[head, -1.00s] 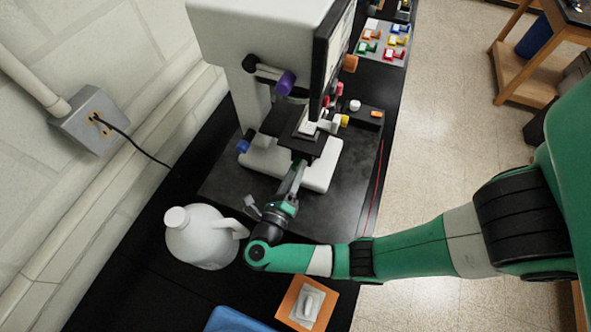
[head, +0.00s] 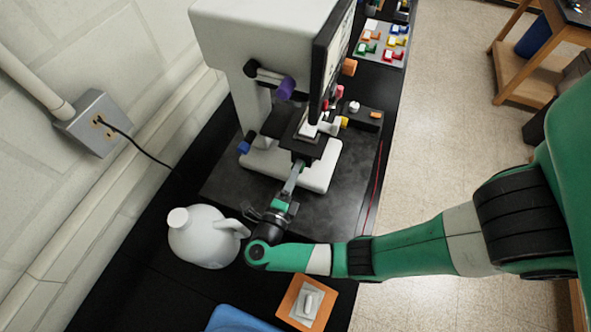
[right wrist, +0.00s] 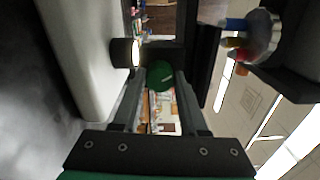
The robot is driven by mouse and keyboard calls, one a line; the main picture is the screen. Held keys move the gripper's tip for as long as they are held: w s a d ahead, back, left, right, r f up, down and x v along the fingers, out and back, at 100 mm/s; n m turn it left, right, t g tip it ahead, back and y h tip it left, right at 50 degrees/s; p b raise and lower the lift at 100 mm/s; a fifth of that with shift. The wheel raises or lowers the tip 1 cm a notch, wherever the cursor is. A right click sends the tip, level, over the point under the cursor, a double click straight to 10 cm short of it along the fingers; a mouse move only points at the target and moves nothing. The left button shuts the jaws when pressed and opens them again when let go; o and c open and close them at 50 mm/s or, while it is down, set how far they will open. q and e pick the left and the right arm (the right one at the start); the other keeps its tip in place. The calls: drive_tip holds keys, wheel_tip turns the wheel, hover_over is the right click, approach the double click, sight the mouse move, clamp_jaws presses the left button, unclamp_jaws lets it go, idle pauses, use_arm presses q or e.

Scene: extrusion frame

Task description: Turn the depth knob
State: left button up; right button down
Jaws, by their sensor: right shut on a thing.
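A white machine (head: 262,45) with a dark screen and several coloured knobs stands on the black bench in the head view. My right gripper (head: 296,170) reaches in low at its front, under the small black stage (head: 304,147). In the right wrist view a round green knob (right wrist: 159,76) sits between the two fingers of my right gripper (right wrist: 160,88), which are shut on it. That knob is hidden in the head view. No label shows that marks it as the depth knob. My left gripper is not in view.
A white jug (head: 204,238) stands close left of my right wrist. An orange tile with a switch (head: 307,302) and a blue tray (head: 236,321) lie nearer. A purple knob (head: 286,88) and a blue knob (head: 244,147) stick out from the machine. A wall is at left.

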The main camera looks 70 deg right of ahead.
drive_tip(key=shift+n+p, duration=1.75)
drive_tip(key=shift+n, duration=2.95)
drive_tip(key=shift+c, duration=2.2)
unclamp_jaws()
